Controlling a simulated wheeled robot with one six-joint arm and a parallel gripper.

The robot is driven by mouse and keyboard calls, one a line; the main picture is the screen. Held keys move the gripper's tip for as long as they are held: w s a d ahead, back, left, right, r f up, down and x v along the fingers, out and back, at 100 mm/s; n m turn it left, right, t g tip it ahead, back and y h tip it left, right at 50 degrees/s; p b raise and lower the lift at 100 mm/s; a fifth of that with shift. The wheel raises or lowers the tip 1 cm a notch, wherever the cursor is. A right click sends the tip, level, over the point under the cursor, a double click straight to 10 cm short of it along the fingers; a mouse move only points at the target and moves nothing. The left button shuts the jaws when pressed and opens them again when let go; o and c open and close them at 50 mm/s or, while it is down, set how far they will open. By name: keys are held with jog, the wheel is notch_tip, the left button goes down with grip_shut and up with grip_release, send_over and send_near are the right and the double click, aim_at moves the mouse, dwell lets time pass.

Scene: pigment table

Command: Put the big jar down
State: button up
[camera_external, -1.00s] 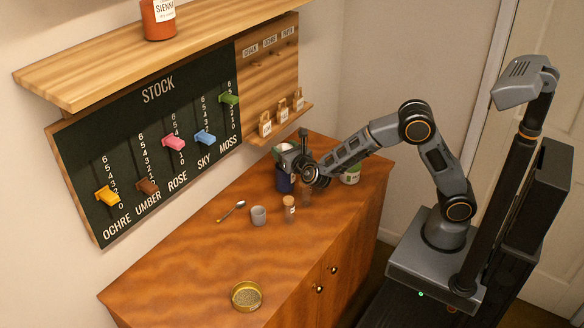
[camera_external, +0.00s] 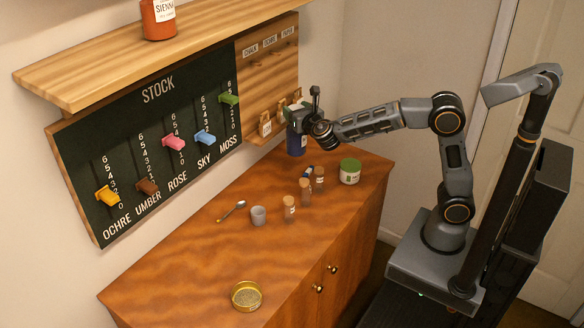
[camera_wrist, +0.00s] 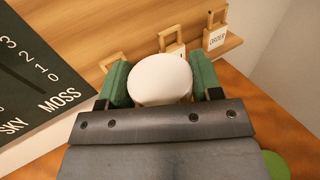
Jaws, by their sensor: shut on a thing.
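A big blue jar (camera_external: 296,145) with a white round lid (camera_wrist: 160,78) is held upright by my gripper (camera_external: 300,118), high at the back of the wooden table, near the pegboard. In the wrist view, the green finger pads of my gripper (camera_wrist: 160,85) stand on either side of the lid. The gripper is shut on the jar. The jar appears to be off the table, its upper part hidden by the gripper in the external view.
A jar with a green lid (camera_external: 350,171) stands at the right. The front middle is clear.

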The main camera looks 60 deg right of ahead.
jog(key=s+d+m+g+h+b, duration=0.2)
jog(key=s+d+m+h, duration=0.15)
jog(key=s+d, duration=1.15)
jog(key=w+d+f+b, duration=0.1)
jog(key=w+d+f, duration=0.1)
jog(key=w+f, duration=1.1)
jog(key=shift+w+d+f+n, duration=0.15)
jog(key=shift+w+d+n, duration=0.15)
jog(key=shift+w+n, duration=0.2)
